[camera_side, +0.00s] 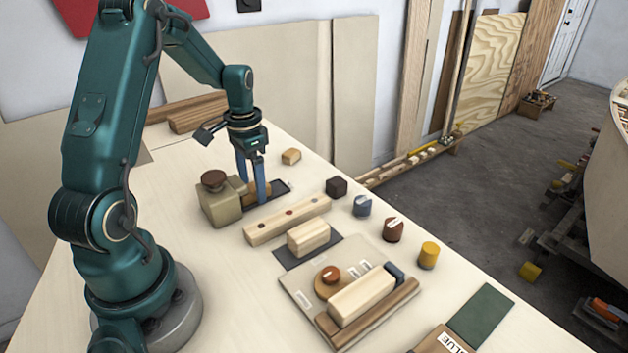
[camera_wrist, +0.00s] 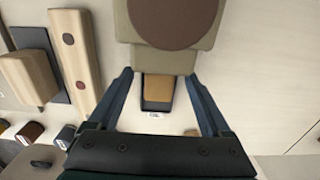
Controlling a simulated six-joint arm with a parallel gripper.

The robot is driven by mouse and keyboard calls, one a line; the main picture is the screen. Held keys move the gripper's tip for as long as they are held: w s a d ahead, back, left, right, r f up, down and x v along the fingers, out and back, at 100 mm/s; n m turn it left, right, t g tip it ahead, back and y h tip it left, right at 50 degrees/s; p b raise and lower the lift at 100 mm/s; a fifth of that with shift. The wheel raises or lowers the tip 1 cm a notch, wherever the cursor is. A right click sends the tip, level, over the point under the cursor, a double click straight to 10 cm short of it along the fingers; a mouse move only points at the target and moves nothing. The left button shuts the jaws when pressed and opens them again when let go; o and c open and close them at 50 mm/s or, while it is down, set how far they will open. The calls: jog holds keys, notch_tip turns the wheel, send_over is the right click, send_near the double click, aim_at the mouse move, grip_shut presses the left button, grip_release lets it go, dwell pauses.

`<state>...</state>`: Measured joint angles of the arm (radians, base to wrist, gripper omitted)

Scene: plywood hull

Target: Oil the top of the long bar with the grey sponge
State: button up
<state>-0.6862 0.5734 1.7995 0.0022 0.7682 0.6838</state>
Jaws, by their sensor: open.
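The long bar (camera_side: 288,219), pale wood with dark round spots on top, lies mid-table; it also shows in the wrist view (camera_wrist: 75,50). A greyish-khaki block with a brown round knob (camera_side: 213,180) stands left of my gripper (camera_side: 252,203). Its khaki body (camera_wrist: 165,60) is at the top of the wrist view. A tan block (camera_wrist: 158,90) lies on a dark labelled tray (camera_wrist: 157,106), between my finger lines in the wrist view. My gripper is open, fingers pointing down near that tan block; contact cannot be told. I cannot tell surely which block is the grey sponge.
A short pale block (camera_side: 308,235) sits on a dark mat in front of the long bar. A board (camera_side: 300,282) holds a round wooden piece and a thicker pale bar. Several small coloured pieces, one yellow (camera_side: 429,255), line the right side.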

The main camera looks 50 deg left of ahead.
grip_shut()
jog(key=shift+w, duration=1.55)
grip_release()
jog(key=shift+r, duration=2.6)
